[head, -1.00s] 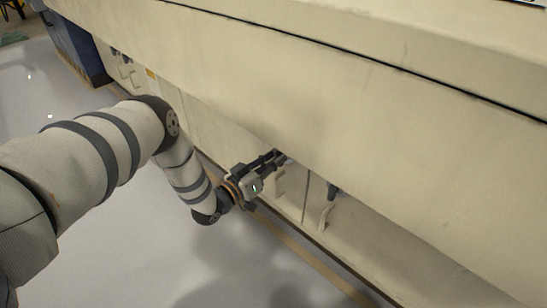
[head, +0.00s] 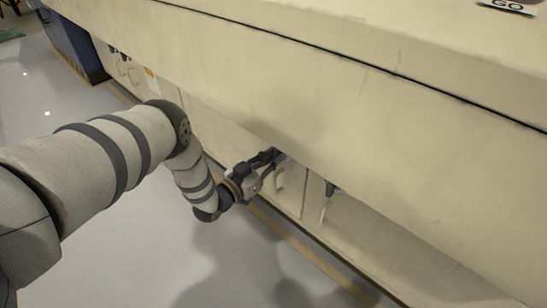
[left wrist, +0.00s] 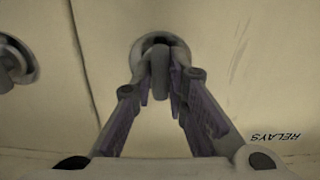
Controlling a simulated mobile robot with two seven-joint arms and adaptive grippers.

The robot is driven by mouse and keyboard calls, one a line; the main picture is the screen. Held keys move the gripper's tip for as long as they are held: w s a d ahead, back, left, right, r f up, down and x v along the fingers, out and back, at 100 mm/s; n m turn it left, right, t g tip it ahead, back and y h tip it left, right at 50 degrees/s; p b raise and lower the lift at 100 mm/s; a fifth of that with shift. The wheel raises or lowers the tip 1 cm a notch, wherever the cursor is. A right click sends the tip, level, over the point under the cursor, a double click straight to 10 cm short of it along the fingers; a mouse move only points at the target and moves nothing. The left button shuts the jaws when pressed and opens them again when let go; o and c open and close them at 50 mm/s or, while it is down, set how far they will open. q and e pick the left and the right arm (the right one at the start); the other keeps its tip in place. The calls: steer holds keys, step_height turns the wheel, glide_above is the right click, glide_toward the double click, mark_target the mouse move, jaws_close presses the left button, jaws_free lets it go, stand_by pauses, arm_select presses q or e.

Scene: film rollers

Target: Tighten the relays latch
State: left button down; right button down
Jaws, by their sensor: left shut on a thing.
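The relays latch (left wrist: 159,62) is a dark knob in a round recess in the pale panel, near the top middle of the left wrist view. An upside-down "RELAYS" label (left wrist: 275,136) sits to its lower right. The two fingers of my left gripper (left wrist: 161,82) are shut on the latch, one on each side. My right gripper does not show.
A second round latch (left wrist: 12,62) is at the left edge of the wrist view. Pale handles (head: 279,182) and a dark knob (head: 331,188) stick out of the lower panel. The grey floor (head: 150,250) beside the machine is clear.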

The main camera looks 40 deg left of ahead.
arm_select(q)
steer(key=c, duration=1.6)
jaws_free()
steer(key=s+a, duration=0.1)
steer(key=s, duration=1.1)
